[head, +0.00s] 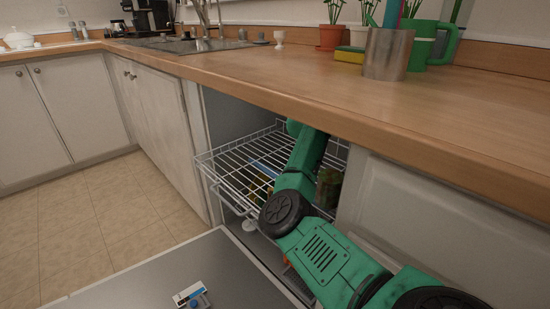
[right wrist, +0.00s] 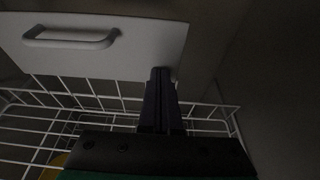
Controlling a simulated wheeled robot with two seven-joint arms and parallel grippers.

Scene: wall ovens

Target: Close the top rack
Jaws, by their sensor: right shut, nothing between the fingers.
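The top rack (head: 232,163) is a white wire shelf in the open bay under the counter, its front end sticking out past the cabinet face. My green right arm reaches in from the lower right, across the rack's right side. Its gripper is hidden inside the bay in the head view. In the right wrist view the right gripper (right wrist: 161,76) is shut and empty, its dark fingers pointing up near a grey panel with a bar handle (right wrist: 70,38). White wire bars (right wrist: 45,130) run around the fingers; contact is unclear. My left gripper is out of view.
The lowered door (head: 150,276) lies flat in front of the bay, with a small blue-and-white item (head: 190,295) on it. The wooden counter (head: 290,80) overhangs the bay. A cabinet front (head: 430,215) stands on the right. Tiled floor is clear at left.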

